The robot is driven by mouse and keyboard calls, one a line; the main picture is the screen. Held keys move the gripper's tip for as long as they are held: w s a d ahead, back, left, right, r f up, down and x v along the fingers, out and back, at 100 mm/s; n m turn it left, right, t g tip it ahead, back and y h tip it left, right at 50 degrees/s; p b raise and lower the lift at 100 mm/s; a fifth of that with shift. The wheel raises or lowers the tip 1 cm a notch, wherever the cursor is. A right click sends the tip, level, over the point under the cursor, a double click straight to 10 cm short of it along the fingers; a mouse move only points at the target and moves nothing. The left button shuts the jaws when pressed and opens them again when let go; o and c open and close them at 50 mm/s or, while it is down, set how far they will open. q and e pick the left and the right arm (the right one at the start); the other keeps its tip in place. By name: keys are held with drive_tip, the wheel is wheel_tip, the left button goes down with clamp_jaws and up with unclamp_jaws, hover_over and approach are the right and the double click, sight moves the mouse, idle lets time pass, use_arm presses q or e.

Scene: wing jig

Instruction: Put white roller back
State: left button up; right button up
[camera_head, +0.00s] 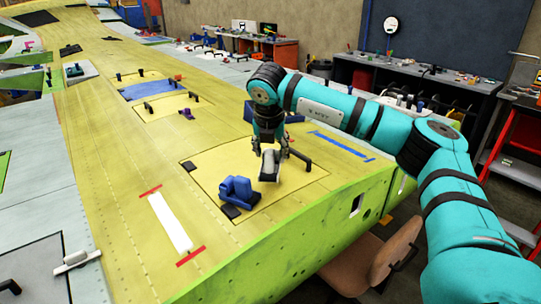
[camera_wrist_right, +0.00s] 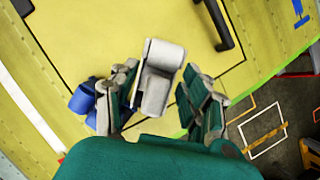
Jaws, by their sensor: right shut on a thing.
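The white roller (camera_head: 269,166) is between the fingers of my right gripper (camera_head: 270,152), over the yellow wing panel. In the right wrist view the white roller (camera_wrist_right: 158,76) shows between the two fingers of the right gripper (camera_wrist_right: 158,100), its rounded end pointing away from the palm. I cannot tell whether its lower end touches the panel. A blue block-shaped holder (camera_head: 238,191) sits on the panel just left of and nearer than the roller; it is partly hidden behind a finger in the wrist view (camera_wrist_right: 84,101). My left gripper is not in view.
A black handle (camera_head: 300,158) stands on the panel right of the gripper. A white strip with red end marks (camera_head: 170,222) lies left of the blue holder. The wing's green edge (camera_head: 300,245) drops off at the front right. A chair (camera_head: 365,262) stands beside it.

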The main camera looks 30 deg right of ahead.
wheel_tip(320, 180, down, 3)
drive_tip(key=shift+p, duration=0.85)
drive_tip(key=shift+d+f, duration=0.1)
drive_tip(key=shift+f, duration=0.1)
drive_tip(key=o, duration=1.1)
drive_tip(key=shift+f, duration=0.1)
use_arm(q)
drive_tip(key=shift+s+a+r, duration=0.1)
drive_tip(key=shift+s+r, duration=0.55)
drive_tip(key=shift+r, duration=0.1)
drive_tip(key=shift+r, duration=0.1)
